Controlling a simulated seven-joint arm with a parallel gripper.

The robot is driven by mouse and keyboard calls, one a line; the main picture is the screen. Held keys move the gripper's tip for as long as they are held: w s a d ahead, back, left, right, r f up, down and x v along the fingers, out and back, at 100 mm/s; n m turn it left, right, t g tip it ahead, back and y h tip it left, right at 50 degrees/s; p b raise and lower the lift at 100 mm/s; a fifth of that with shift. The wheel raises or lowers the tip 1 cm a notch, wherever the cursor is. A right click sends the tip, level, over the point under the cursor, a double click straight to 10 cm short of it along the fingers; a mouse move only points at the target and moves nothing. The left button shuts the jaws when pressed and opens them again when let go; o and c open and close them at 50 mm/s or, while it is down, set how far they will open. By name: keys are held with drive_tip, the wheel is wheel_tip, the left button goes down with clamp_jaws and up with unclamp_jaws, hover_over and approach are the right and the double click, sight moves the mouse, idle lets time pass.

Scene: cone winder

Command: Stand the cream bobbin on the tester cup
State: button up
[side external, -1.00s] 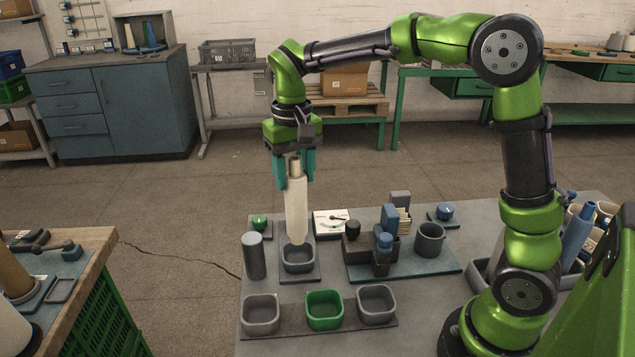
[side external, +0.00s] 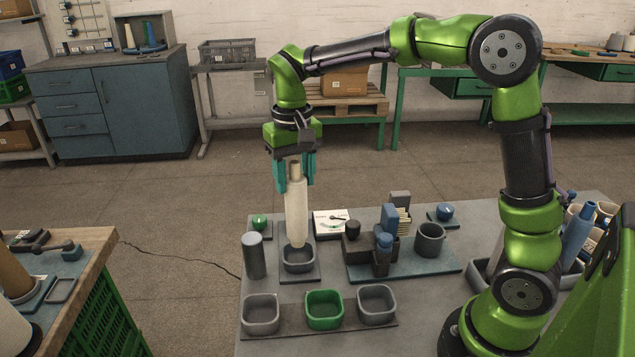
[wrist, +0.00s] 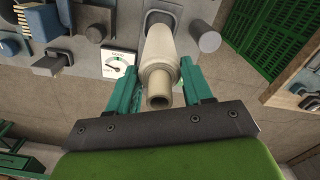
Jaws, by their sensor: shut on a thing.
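The cream bobbin (side external: 297,210) is upright, with a tan tube end at its top. My gripper (side external: 296,184) is shut on its upper part, with a teal finger on each side. The bobbin's lower end is at the opening of the grey square tester cup (side external: 299,264); whether it touches the cup floor I cannot tell. In the wrist view the bobbin (wrist: 159,68) runs away between my fingers (wrist: 158,92), and part of the cup (wrist: 160,18) shows beyond its far end. The tester's white dial card (side external: 331,223) lies behind and right of the cup.
A grey cylinder (side external: 254,256) stands close left of the cup. In front is a row with a grey bin (side external: 261,317), a green bin (side external: 324,312) and another grey bin (side external: 376,306). A blue-and-dark fixture (side external: 384,240) and a grey round cup (side external: 430,239) stand right.

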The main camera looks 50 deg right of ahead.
sight(295, 198)
idle(0.4)
drive_tip(key=shift+f, duration=1.5)
drive_tip(key=shift+f, duration=0.8)
drive_tip(key=shift+f, duration=0.35)
drive_tip(key=o, duration=1.1)
drive_tip(key=shift+c, duration=0.2)
